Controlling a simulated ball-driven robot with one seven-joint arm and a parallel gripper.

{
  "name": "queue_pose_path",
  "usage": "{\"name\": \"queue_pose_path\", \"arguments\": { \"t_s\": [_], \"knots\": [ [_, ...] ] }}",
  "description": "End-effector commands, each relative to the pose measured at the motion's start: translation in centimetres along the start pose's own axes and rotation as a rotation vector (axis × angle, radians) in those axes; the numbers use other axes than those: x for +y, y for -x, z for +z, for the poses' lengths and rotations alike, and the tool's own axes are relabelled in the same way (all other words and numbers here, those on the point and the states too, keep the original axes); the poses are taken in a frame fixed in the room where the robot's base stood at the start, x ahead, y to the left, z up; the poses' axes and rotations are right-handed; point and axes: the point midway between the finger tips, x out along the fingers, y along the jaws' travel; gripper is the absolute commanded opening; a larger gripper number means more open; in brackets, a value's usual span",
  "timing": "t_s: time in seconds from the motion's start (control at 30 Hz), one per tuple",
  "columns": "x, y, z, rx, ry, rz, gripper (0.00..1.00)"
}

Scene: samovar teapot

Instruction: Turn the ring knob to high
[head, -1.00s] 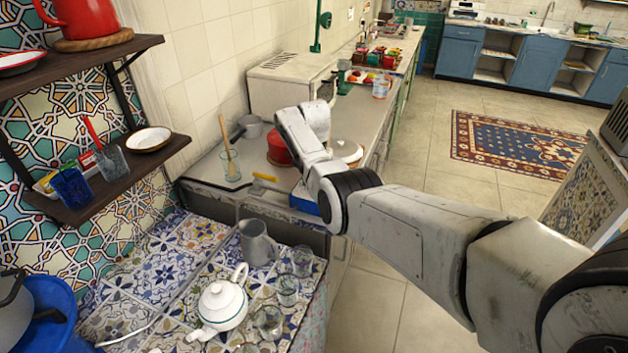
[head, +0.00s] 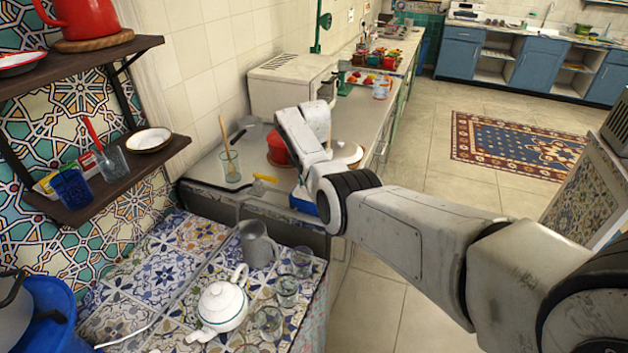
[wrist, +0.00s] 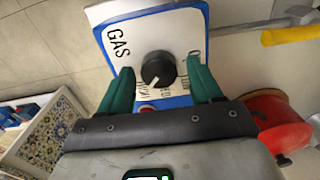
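In the wrist view a round black knob (wrist: 158,66) with a white mark sits on a white panel (wrist: 112,75) with blue edging. The panel reads "GAS". Smaller labels around the knob are partly hidden and hard to read. The white mark points toward the bottom of the picture, a little left. My gripper (wrist: 161,85) has its green fingers apart, one on each side of the knob, with a visible gap on both sides. In the head view my arm hides the knob and fingers; a blue edge of the gas box (head: 303,203) shows.
A yellow-handled tool (wrist: 290,35) and a red pot (wrist: 278,122) lie right of the panel in the wrist view. In the head view a glass with a wooden spoon (head: 231,166) stands left of my arm. A white teapot (head: 222,306) and several glasses are nearer.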

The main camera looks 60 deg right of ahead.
Motion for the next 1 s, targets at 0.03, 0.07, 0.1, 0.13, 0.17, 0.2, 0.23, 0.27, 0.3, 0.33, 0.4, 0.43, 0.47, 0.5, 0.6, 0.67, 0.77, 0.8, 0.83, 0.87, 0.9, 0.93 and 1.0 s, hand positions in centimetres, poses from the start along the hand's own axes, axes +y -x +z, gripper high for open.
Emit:
{"name": "queue_pose_path", "arguments": {
  "t_s": [0.03, 0.07, 0.1, 0.13, 0.17, 0.2, 0.23, 0.27, 0.3, 0.33, 0.4, 0.43, 0.47, 0.5, 0.6, 0.67, 0.77, 0.8, 0.83, 0.87, 0.9, 0.93, 1.0],
  "knots": [
    [0.0, 0.0, 0.0, -0.001, 0.000, 0.001, 0.69],
    [0.0, -0.1, 0.0, -0.001, 0.000, 0.001, 0.69],
    [0.0, -0.1, 0.0, -0.001, 0.000, 0.001, 0.69],
    [0.0, -0.1, 0.0, -0.001, 0.000, 0.001, 0.69],
    [0.1, -0.1, 0.0, -0.001, 0.000, 0.001, 0.69],
    [0.1, -0.1, 0.0, -0.001, 0.000, 0.001, 0.69],
    [0.1, -0.1, 0.0, -0.001, 0.000, 0.001, 0.69],
    [0.1, 0.0, 0.0, -0.001, 0.000, 0.001, 0.69],
    [0.0, 0.1, 0.0, -0.001, 0.001, 0.001, 0.69],
    [0.0, 0.2, 0.0, 0.000, 0.001, 0.001, 0.69],
    [0.0, 0.9, 0.0, 0.001, 0.001, 0.000, 0.69],
    [0.0, 1.2, 0.0, 0.001, 0.001, 0.000, 0.69],
    [-0.1, 1.7, 0.0, 0.002, 0.001, -0.001, 0.69],
    [-0.1, 2.4, 0.0, 0.002, 0.001, -0.002, 0.69],
    [-0.1, 4.3, -0.1, 0.003, 0.001, -0.003, 0.69],
    [-0.1, 5.5, -0.1, 0.002, 0.001, -0.003, 0.69],
    [-0.1, 7.3, -0.1, 0.002, 0.000, -0.001, 0.69],
    [-0.1, 8.0, -0.1, 0.002, 0.000, -0.002, 0.69],
    [-0.1, 8.4, 0.0, 0.001, 0.000, -0.002, 0.69],
    [-0.1, 8.8, -0.1, 0.002, 0.000, -0.002, 0.69],
    [-0.1, 9.3, 0.0, 0.000, 0.000, -0.001, 0.69],
    [0.0, 9.6, 0.0, 0.000, 0.000, 0.000, 0.69],
    [-0.1, 10.2, 0.0, 0.000, 0.000, -0.001, 0.69]
  ]
}}
